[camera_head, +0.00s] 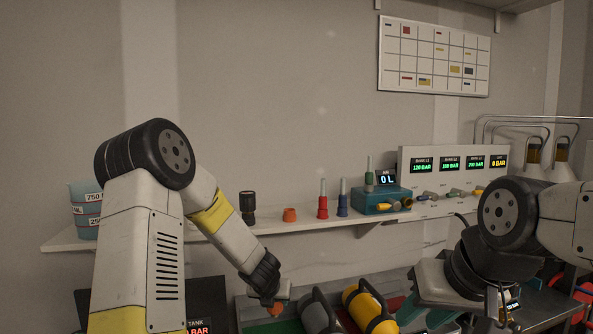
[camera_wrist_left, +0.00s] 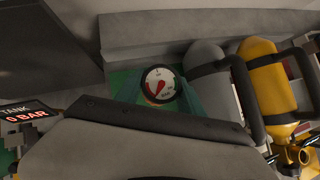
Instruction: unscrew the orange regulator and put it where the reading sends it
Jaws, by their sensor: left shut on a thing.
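My left gripper (camera_head: 270,290) is shut on the orange regulator (camera_head: 275,309), low over the left part of a tray. Only a little orange shows below the fingers. In the left wrist view the regulator's round white gauge (camera_wrist_left: 159,84) faces the camera. Its red pointer leans to the lower left; the figures are too small to read. A green surface (camera_wrist_left: 120,87) lies around and below it. A grey cylinder (camera_head: 314,315) and a yellow cylinder (camera_head: 368,308) lie just right of it.
A shelf (camera_head: 265,233) carries a blue beaker (camera_head: 84,213), an orange cap-like piece (camera_head: 289,215), red and blue fittings and a teal box (camera_head: 384,201). A panel (camera_head: 405,160) shows several bar readings. A tank display (camera_wrist_left: 22,113) reads 0 BAR. A red area (camera_head: 345,318) shows between the cylinders.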

